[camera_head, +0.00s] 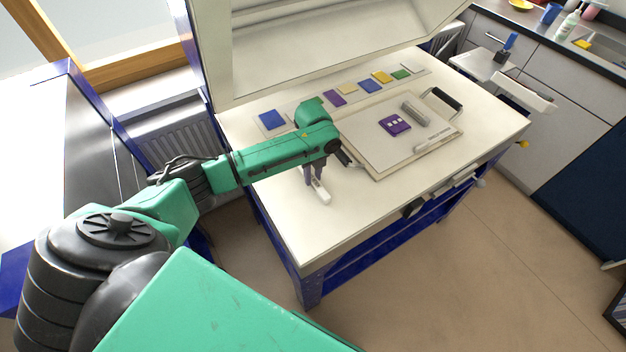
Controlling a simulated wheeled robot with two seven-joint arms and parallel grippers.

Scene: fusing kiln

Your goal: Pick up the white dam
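A small white bar, which looks like the white dam (322,194), lies near the front left of the pale kiln bed (290,220). My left gripper (336,172) is just above the bed, left of the board. Its fingers are spread apart. One finger points down at the white bar and overlaps its far end; I cannot tell whether they touch. The other finger reaches to the right, near the board's edge. Nothing shows between the fingers. My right gripper is not in view.
A pale board (375,155) holds a purple square (395,124) and a grey cylinder (413,113). Several coloured glass tiles, including a blue one (271,119), line the back of the bed. The raised kiln lid (320,45) stands behind.

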